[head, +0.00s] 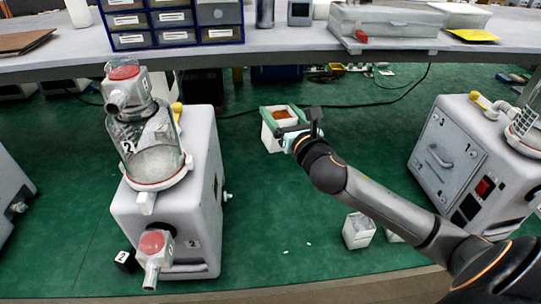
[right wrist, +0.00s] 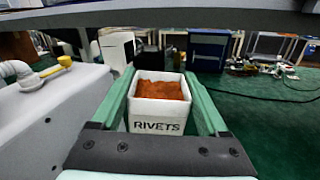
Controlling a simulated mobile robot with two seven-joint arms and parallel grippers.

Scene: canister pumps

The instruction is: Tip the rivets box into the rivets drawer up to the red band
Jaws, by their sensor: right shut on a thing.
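The rivets box (head: 272,140) is a small white open box filled with orange-brown bits. In the right wrist view the box (right wrist: 157,115) reads RIVETS and looks upright. My right gripper (head: 285,115) is shut on it, with green fingers along its two sides, and holds it in front of the bench above the green floor. A blue drawer cabinet (head: 172,37) with several labelled drawers stands on the bench, up and left of the gripper. Its labels are too small to read, so I cannot tell which is the rivets drawer. I see no red band on the drawers. My left gripper is out of view.
The grey bench (head: 290,42) edge lies beyond the box. A white box (head: 358,232) lies on the floor. A lidded case (head: 385,22) sits on the bench.

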